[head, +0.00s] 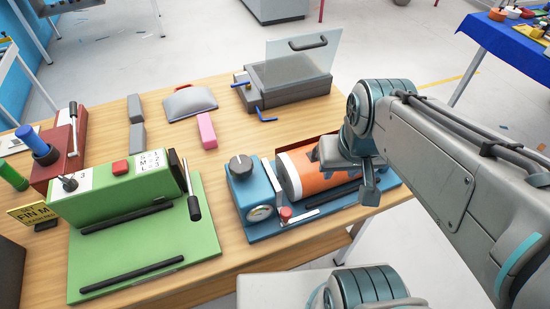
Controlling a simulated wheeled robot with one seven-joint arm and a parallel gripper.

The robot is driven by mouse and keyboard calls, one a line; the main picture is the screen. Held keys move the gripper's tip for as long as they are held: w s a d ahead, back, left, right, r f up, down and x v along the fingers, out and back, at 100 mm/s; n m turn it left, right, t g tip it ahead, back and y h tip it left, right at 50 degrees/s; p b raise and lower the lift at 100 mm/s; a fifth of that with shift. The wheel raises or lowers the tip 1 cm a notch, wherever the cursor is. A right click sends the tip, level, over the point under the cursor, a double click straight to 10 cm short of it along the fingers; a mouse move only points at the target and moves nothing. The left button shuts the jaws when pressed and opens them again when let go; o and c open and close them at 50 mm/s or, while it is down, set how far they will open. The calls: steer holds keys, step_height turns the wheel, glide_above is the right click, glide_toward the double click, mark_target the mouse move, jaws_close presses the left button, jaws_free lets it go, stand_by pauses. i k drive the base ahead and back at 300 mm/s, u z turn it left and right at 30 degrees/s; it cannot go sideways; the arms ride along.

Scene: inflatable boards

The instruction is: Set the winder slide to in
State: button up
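A blue device with an orange drum (318,172) stands at the table's right front; it looks like the winder. Its blue box (248,192) has a dark round knob (241,166) on top and a round gauge (260,212) on the front. A small red knob (285,213) sits by a white strip (301,217) in front of the box; it may be the slide. Its setting is too small to read. My gripper (352,172) is over the right end of the drum, right of the red knob. My arm hides part of that end. The finger opening does not show clearly.
A green machine (120,190) with a red button and a dark lever stands at left. A grey clear-lidded box (290,85), a pink block (207,130) and a grey, red-handled piece (189,103) lie behind. Bare wood (215,165) shows between the machines.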

mark_target(284, 214)
steer(key=z, duration=0.05)
steer(key=k, duration=1)
steer(key=u, duration=0.75)
steer(key=i, duration=0.8)
steer(key=z, duration=1.25)
